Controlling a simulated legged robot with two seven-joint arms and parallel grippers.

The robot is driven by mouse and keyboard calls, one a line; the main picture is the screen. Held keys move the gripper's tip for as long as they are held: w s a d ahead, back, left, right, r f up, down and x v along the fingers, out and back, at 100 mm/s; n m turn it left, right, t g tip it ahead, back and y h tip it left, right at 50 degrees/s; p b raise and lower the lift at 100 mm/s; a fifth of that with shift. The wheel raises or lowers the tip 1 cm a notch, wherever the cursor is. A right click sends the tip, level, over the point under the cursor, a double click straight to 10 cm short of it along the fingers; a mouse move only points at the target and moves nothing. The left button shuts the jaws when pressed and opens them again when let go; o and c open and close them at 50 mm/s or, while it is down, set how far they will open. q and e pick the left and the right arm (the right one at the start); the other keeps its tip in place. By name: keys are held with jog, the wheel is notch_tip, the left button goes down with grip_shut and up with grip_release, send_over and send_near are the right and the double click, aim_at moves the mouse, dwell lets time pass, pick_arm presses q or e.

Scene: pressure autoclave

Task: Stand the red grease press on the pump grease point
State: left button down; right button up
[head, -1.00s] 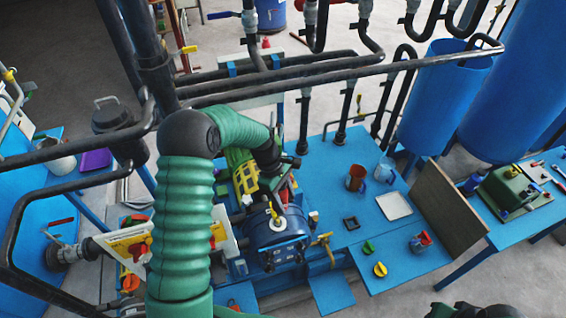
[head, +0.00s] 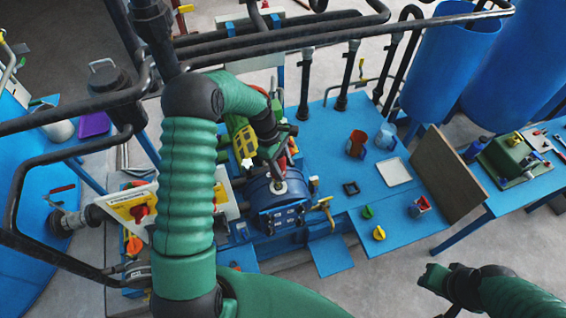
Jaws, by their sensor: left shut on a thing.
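My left gripper (head: 276,158) is at the end of the green arm, pointing down over the blue pump (head: 262,198) in the middle. It is shut on the red grease press (head: 283,163), which is small here and partly hidden by the fingers. The press is just above a pale round fitting on top of the pump, which looks like the pump grease point (head: 278,187). I cannot tell whether press and fitting touch. My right gripper (head: 436,278) is low at the right, away from the bench; its finger opening is unclear.
Black pipes (head: 300,62) cross behind and above the pump. The blue bench holds a red-brown cup (head: 356,143), a white tray (head: 394,171), a green knob (head: 367,211) and a yellow knob (head: 379,232). A brown panel (head: 447,170) leans at its right edge.

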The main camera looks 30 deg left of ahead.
pick_arm(q)
jog(key=shift+f, duration=0.7)
dwell(1.3)
jog(key=shift+f+b, duration=0.55)
jog(key=shift+f, duration=0.7)
jog(key=c, duration=0.6)
grip_release()
jog(key=shift+s, duration=0.1)
jog(key=b+v, duration=0.3)
jog(key=v, duration=1.3)
jog(key=shift+r+b, duration=0.35)
jog(key=shift+r, duration=0.05)
